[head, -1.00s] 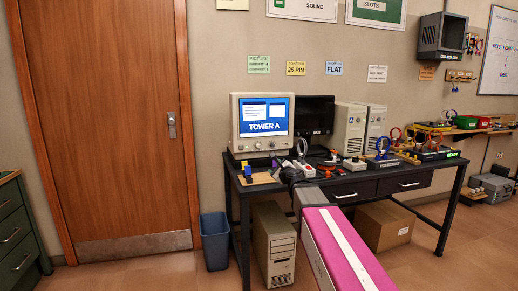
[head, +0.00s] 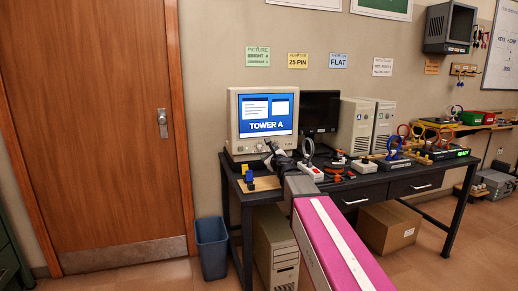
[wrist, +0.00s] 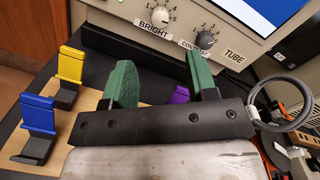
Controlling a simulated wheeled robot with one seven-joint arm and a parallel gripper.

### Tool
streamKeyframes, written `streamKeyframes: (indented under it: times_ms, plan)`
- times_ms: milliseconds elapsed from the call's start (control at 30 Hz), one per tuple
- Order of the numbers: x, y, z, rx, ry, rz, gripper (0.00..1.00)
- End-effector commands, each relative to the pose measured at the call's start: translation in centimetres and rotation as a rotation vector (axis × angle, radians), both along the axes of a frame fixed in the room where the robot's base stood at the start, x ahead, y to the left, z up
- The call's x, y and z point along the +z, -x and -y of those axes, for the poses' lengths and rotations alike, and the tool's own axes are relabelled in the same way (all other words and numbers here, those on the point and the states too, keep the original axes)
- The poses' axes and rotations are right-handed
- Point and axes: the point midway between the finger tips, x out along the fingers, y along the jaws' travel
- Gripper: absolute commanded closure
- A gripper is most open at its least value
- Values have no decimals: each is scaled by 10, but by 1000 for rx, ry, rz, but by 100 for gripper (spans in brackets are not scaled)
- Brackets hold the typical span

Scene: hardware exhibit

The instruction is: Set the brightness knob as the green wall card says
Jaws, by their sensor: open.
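The green card (head: 257,56) hangs on the wall above the monitor; its small print seems to read "BRIGHT 4", and its last line is unclear. The monitor (head: 233,116) shows "TOWER A". I cannot tell the BRIGHT knob's exact setting. My gripper (wrist: 159,64) has its green fingers spread and empty, short of the monitor's front panel and apart from both knobs. In the head view my gripper (head: 271,154) is before the monitor's lower front.
Blue (wrist: 38,116) and yellow (wrist: 70,65) upright pieces stand on a wooden board left of my gripper. A purple piece (wrist: 180,95) shows between the fingers. A grey ring (wrist: 293,106) is close on the right. A power strip (head: 311,172) lies on the desk.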

Motion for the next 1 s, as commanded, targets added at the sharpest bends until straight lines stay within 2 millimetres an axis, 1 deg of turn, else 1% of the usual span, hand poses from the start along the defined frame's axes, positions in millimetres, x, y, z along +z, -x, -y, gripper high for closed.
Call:
streamKeyframes:
  times_ms: [167,267,500,633,700,800,1000]
  plan:
    - [0,-16,-5,0,1,0,47]
    - [0,-30,-10,1,1,0,47]
    - [0,-71,-24,1,1,0,47]
    - [0,-89,-30,0,1,0,47]
    - [0,-96,-33,0,1,0,47]
    - [0,-100,-35,0,1,0,47]
    - [0,-100,-35,0,1,0,47]
